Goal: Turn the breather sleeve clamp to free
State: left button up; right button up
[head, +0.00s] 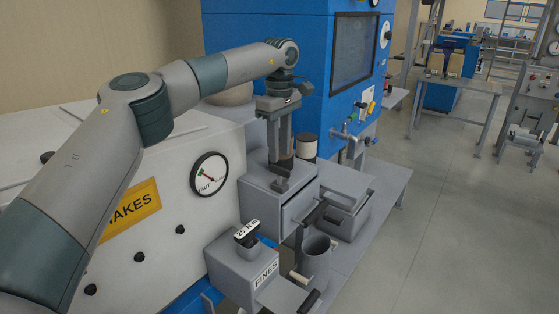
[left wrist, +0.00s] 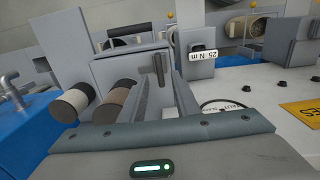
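A grey box (head: 258,178) stands under my left gripper (head: 280,160). A small dark lever (head: 281,184), which looks like the sleeve clamp, is on it; it also shows upright in the left wrist view (left wrist: 158,68). A brownish sleeve (left wrist: 113,104) lies beside the fingers in the left wrist view. My left gripper (left wrist: 162,80) points down, its two fingers apart with a clear gap between them. The lever appears in line with that gap; whether a finger touches it I cannot tell. My right gripper is not in view.
A pale cylinder with dark ends (head: 306,147) stands close beside the gripper. In front are a FINES box (head: 240,268) with a 25 N m handle (head: 247,233), a grey cup (head: 316,256) and a lidded box (head: 345,205). A dial (head: 209,174) and blue cabinet (head: 300,50) stand nearby.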

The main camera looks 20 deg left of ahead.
aim_at(279, 168)
pick_arm(q)
jog(key=shift+f+p, duration=0.55)
jog(key=shift+f, duration=1.9)
grip_shut()
